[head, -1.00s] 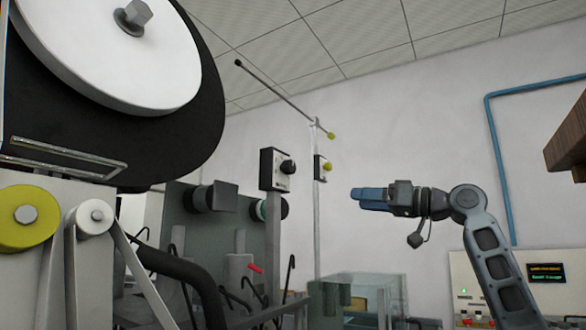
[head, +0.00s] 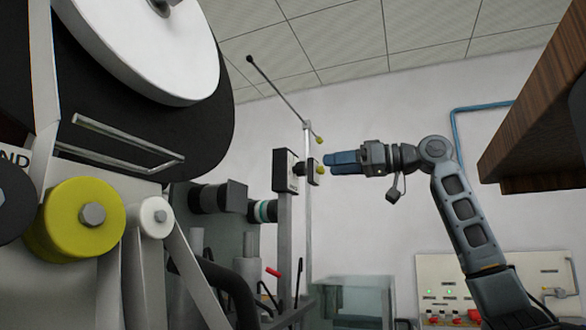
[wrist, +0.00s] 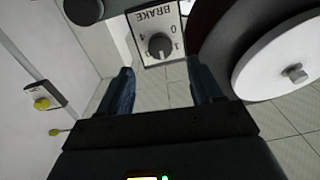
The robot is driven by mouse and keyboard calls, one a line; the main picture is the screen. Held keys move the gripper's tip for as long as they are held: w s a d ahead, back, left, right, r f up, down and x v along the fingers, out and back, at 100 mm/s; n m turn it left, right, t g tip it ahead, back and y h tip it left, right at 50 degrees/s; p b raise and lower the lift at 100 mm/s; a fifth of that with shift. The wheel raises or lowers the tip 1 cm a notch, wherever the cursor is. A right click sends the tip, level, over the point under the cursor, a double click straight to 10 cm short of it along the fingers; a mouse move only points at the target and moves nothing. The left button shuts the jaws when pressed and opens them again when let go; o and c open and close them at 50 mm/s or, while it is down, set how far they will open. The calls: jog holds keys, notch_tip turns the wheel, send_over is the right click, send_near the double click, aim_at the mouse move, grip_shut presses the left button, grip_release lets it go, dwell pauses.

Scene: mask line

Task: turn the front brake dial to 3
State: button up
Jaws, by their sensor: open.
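The dial panel (wrist: 152,22) lettered BRAKE appears upside down in the wrist view, with 0 and 1 at its right and 4 at its left. Its round dark dial (wrist: 160,46) lies ahead of and between my finger tips, not gripped. The dial's pointer setting is too small to read. My gripper (wrist: 163,82) is open and empty, a finger on either side. In the head view my gripper (head: 327,164) reaches left, its blue fingers close to the dark dial box (head: 284,171) in the picture. The fingers' exact gap from the dial cannot be told.
A second box with a yellow knob (wrist: 42,103) is at left in the wrist view. A large white reel (wrist: 276,68) is close on the right. In the head view, a yellow roller (head: 75,219) is at left and a wooden shelf (head: 530,115) overhangs at upper right.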

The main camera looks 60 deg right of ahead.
aim_at(306, 169)
jog(key=w, duration=0.2)
jog(key=w+p, duration=0.1)
jog(key=w, duration=0.4)
jog(key=shift+w+a, duration=0.25)
jog(key=shift+a, duration=0.15)
jog(key=shift+c, duration=0.2)
jog(key=c, duration=1)
jog(key=shift+m+p, duration=0.3)
jog(key=shift+p, duration=0.15)
jog(key=m+p, duration=0.3)
jog(key=m, duration=0.2)
jog(key=shift+m, duration=0.3)
jog(key=m+p, duration=0.2)
jog(key=m, duration=0.2)
jog(key=shift+p, duration=0.3)
jog(key=shift+d+f+m+p, duration=0.1)
jog(key=shift+m+p, duration=0.35)
jog(key=shift+m, duration=0.35)
